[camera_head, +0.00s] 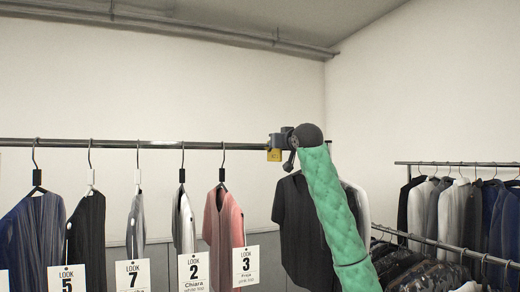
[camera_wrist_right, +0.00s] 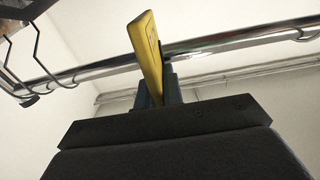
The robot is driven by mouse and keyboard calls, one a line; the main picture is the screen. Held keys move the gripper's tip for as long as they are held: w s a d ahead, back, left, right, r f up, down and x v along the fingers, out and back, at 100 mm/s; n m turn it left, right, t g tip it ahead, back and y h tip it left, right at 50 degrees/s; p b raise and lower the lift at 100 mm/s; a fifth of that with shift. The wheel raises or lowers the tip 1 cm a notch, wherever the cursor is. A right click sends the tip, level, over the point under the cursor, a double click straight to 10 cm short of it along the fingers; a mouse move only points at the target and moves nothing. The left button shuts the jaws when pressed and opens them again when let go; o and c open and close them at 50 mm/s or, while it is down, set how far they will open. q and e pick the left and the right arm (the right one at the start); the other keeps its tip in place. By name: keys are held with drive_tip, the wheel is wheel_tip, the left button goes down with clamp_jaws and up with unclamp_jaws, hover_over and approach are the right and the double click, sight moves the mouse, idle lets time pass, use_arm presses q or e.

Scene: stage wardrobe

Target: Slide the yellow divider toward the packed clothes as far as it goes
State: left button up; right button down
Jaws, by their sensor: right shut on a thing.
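The yellow divider (camera_head: 274,155) hangs on the long rail, right of the pink top, mostly hidden behind my right gripper (camera_head: 280,141) in the head view. In the right wrist view the divider (camera_wrist_right: 146,50) stands up between the fingers of my right gripper (camera_wrist_right: 157,88), which is shut on it at the rail. Several garments with numbered tags, such as the pink top (camera_head: 222,222) tagged 3, hang spaced out left of the divider. Dark garments (camera_head: 300,225) hang close together right of it, partly hidden by my green-sleeved right arm. My left gripper is not in view.
The long rail (camera_head: 110,143) runs across the head view, with bare rail between the pink top's hanger and the divider. A second rack (camera_head: 455,164) with dark and pale jackets stands at the right. Dark patterned clothes (camera_head: 405,265) hang on a lower rail in front of it.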

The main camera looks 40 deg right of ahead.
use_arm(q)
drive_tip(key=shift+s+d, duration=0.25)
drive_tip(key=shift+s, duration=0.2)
use_arm(e)
drive_tip(key=d, duration=0.2)
drive_tip(key=shift+s+d, duration=0.4)
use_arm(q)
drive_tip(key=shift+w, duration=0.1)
